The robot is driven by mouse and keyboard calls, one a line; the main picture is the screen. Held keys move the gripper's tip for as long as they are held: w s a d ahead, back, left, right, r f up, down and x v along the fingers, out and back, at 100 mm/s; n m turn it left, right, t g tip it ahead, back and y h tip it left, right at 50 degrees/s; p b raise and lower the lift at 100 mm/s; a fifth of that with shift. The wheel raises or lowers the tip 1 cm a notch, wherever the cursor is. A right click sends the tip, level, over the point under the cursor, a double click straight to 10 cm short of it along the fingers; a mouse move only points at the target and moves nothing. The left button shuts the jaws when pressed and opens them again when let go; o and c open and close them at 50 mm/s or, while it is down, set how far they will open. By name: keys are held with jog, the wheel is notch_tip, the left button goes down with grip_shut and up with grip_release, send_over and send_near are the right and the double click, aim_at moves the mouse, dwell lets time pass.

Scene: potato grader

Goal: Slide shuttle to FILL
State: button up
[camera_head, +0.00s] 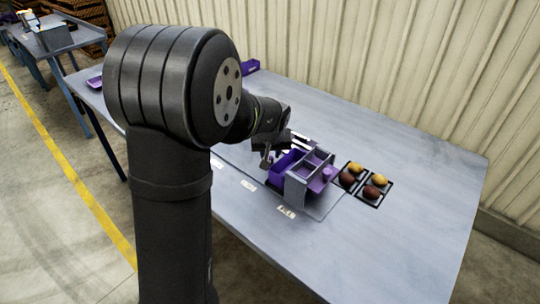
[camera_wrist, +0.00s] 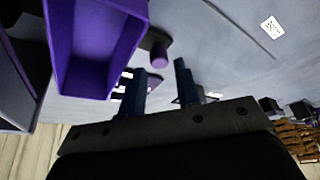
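The shuttle is a purple open-topped box (camera_head: 285,164), beside a grey frame (camera_head: 296,190) with purple compartments, on the grey table. The box shows large at upper left in the wrist view (camera_wrist: 62,60). A purple knob (camera_wrist: 158,55) sticks out near it. A white label that appears to read FILL (camera_head: 286,211) lies in front of the grey frame. My gripper (camera_head: 267,162) is just left of the purple box. Contact cannot be told.
Two more labels (camera_head: 248,185) (camera_head: 217,164) line the table's front edge. Black-framed squares with red and yellow potatoes (camera_head: 375,191) lie right of the grey frame. A purple bin (camera_head: 250,67) stands at the back. The table's right part is clear.

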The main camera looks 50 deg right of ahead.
jog(key=v, duration=1.5)
jog(key=w+d+f+m, duration=0.1)
jog(key=f, duration=0.4)
jog(key=w+d+f+m+g, duration=0.1)
jog(key=w+d+f+m, duration=0.1)
jog(key=f, duration=0.3)
jog(key=w+d+f+m, duration=0.1)
jog(key=w+f, duration=0.1)
jog(key=f, duration=0.4)
jog(key=shift+d+f+m+g+h, duration=0.1)
jog(key=shift+d+m+g+h, duration=0.2)
jog(key=shift+d+h, duration=0.1)
jog(key=shift+a, duration=0.1)
jog(key=shift+c, duration=0.4)
